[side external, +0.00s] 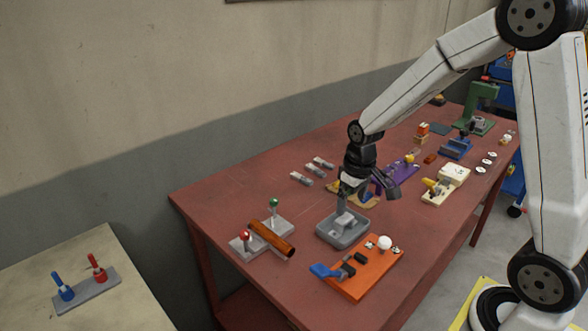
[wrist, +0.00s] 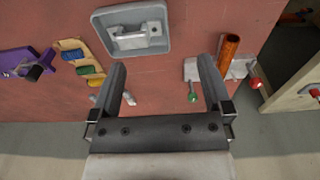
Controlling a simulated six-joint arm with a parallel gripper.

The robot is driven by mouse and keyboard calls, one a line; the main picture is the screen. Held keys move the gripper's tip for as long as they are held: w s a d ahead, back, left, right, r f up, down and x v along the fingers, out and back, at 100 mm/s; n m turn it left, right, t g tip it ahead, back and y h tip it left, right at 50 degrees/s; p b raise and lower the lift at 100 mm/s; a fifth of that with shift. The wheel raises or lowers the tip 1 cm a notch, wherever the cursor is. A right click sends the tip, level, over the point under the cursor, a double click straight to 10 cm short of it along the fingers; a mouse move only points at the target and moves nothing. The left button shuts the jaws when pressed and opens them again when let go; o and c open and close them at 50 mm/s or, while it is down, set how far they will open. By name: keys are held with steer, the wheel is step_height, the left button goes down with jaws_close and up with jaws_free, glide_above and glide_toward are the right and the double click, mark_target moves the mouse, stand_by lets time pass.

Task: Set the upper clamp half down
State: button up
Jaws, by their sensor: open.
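A light grey block-like piece (side external: 345,220), which looks like the upper clamp half, lies in a shallow grey tray (side external: 325,238). In the wrist view the piece (wrist: 128,40) shows a raised bar across it, and the tray (wrist: 101,25) is near the top edge. My gripper (side external: 342,203) is above the tray in the side view. In the wrist view my gripper (wrist: 162,66) has its two fingers wide apart with nothing between them. A copper-brown tube (side external: 271,238) lies on grey fixture plates (side external: 278,226) with a red and a green knob.
An orange board (side external: 375,278) with a blue lever and white knob stands close to the tray. A purple fixture (side external: 402,172) and a tan board (side external: 365,201) are behind my gripper. Several small grey parts (side external: 315,171) lie farther back.

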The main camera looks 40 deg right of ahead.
steer(key=s+a+t, duration=0.1)
steer(key=s+a, duration=0.6)
steer(key=s, duration=0.2)
steer(key=shift+s+a+t, duration=0.2)
steer(key=shift+s+t, duration=0.1)
